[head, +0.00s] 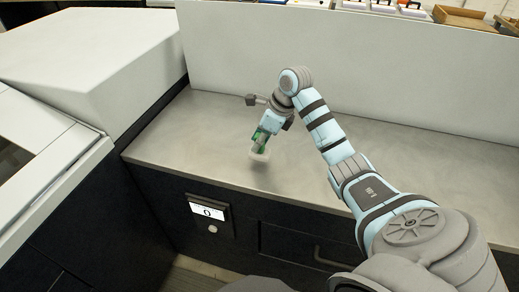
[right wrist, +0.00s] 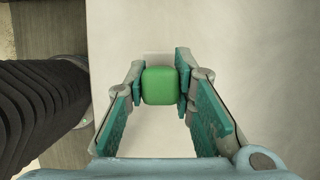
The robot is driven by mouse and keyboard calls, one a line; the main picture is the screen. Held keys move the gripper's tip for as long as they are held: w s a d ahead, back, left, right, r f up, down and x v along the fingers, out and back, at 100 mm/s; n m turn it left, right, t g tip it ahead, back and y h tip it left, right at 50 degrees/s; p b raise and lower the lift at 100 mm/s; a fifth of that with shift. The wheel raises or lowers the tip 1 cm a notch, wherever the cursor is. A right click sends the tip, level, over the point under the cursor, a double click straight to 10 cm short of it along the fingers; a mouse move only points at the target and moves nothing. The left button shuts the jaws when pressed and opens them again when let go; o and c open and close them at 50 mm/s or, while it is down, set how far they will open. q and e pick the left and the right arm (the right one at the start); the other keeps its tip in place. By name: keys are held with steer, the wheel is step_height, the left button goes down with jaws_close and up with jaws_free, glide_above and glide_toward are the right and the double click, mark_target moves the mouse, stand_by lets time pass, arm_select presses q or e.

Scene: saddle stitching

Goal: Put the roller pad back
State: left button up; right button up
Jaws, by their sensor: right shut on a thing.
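My right gripper (head: 262,138) points down over the grey metal worktop. It is shut on the roller pad, whose green block shows between the two fingers in the right wrist view (right wrist: 159,86). My left gripper is not in view.
The worktop (head: 200,130) is bare around the gripper. A white machine housing (head: 95,60) stands at the left and a white panel (head: 230,55) behind. A small display (head: 208,211) is on the dark front. Trays and boxes (head: 460,18) stand beyond the panel.

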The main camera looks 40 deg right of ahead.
steer(key=f, duration=0.2)
steer(key=shift+w+f, duration=0.2)
steer(key=shift+f, duration=0.1)
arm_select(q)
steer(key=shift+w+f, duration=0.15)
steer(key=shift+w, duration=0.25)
arm_select(e)
steer(key=o, duration=1)
steer(key=shift+s+r, duration=0.1)
steer(key=shift+r, duration=0.1)
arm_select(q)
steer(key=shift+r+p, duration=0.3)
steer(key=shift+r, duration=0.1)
arm_select(e)
steer(key=v, duration=1.1)
steer(key=shift+s+r, duration=0.1)
steer(key=shift+r, duration=0.25)
